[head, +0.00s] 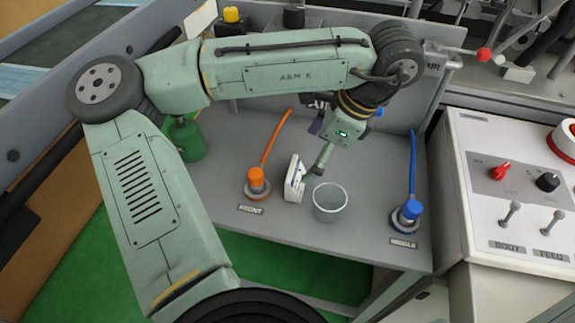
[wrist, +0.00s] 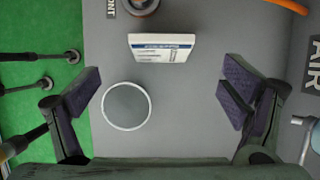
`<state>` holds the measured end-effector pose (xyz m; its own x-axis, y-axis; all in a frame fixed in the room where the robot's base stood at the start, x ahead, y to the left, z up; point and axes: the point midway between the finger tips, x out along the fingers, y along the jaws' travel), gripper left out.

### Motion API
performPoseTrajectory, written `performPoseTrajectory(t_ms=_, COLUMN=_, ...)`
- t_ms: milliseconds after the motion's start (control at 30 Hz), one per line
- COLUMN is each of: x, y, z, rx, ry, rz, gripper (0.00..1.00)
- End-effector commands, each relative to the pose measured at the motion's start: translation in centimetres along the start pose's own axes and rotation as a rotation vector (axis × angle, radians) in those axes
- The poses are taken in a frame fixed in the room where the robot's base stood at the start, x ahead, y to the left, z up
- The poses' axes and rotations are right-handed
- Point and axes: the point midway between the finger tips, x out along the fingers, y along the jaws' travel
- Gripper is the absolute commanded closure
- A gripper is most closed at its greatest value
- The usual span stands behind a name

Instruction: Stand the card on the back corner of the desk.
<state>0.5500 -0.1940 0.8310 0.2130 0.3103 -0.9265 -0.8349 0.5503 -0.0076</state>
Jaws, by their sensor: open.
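The card (head: 294,179) is white with a blue band and looks like a thin block standing on the grey desk (head: 225,205), left of a clear cup (head: 330,203). In the wrist view the card (wrist: 161,48) shows its printed face, above and between my finger pads and apart from them. My gripper (head: 319,148) is over the desk with its fingers spread wide and nothing held. In the wrist view my gripper (wrist: 162,92) has the cup (wrist: 127,106) between its fingers, nearer the left one. One finger hides part of the card's surroundings in the head view.
An orange-capped fitting with an orange hose (head: 257,182) stands left of the card. A blue-capped fitting with a blue hose (head: 408,213) stands at the right. A control box (head: 515,205) flanks the desk's right side. A green can (head: 187,139) is at the left.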

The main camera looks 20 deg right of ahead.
Motion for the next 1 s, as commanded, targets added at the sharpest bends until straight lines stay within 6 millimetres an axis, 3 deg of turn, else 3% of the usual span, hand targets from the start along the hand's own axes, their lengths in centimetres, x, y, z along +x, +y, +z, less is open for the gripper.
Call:
performPoseTrajectory(t_ms=200, x=3.4, y=0.3, z=0.2, rx=0.004, ry=-0.009, rz=0.014, gripper=0.08)
performPoseTrajectory(t_ms=533, x=6.5, y=0.1, z=0.2, rx=0.002, ry=-0.008, rz=0.011, gripper=0.08)
performPoseTrajectory(t_ms=733, x=9.5, y=-0.2, z=0.1, rx=0.003, ry=-0.007, rz=0.010, gripper=0.08)
performPoseTrajectory(t_ms=1000, x=10.6, y=-0.2, z=0.1, rx=0.003, ry=-0.005, rz=0.008, gripper=0.08)
